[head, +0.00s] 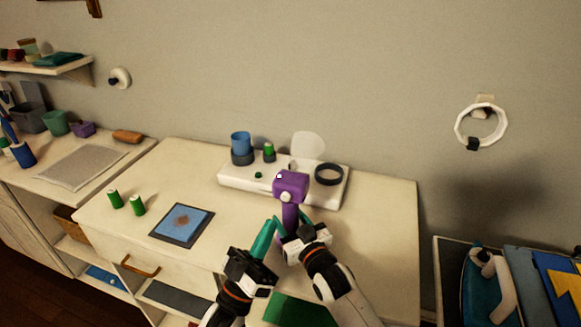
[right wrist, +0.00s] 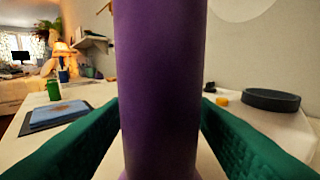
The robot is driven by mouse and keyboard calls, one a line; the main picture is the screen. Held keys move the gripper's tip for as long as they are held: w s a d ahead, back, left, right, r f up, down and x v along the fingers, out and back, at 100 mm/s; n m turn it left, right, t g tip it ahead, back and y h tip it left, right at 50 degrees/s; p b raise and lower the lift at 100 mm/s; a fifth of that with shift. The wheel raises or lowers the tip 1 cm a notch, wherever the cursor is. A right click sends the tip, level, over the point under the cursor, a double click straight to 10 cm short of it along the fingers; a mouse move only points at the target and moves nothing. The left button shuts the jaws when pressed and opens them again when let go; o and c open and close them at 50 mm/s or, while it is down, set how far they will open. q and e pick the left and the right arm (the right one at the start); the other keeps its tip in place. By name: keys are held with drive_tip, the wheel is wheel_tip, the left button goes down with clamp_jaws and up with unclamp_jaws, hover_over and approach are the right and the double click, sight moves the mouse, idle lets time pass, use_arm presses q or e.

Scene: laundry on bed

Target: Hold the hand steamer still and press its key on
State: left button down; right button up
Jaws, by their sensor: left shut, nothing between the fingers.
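The purple hand steamer (head: 291,184) stands upright over the dresser top, in front of the white tray, with a small pale round spot on its near face. Its handle fills the middle of the right wrist view (right wrist: 158,90). My right gripper (head: 285,226) has its teal fingers on both sides of the handle, seemingly pressed against it; they also show in the right wrist view (right wrist: 160,112). My left gripper (head: 267,226) is shut and empty, its fingertips just left of the handle and below the steamer's head. I cannot make out the key clearly.
The white tray (head: 232,180) holds a blue cup (head: 241,142), a green-topped piece (head: 269,150) and a dark ring (head: 329,174). An iron (head: 486,285) is at far right. The dresser's right part is clear.

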drive_tip(key=shift+o, duration=1)
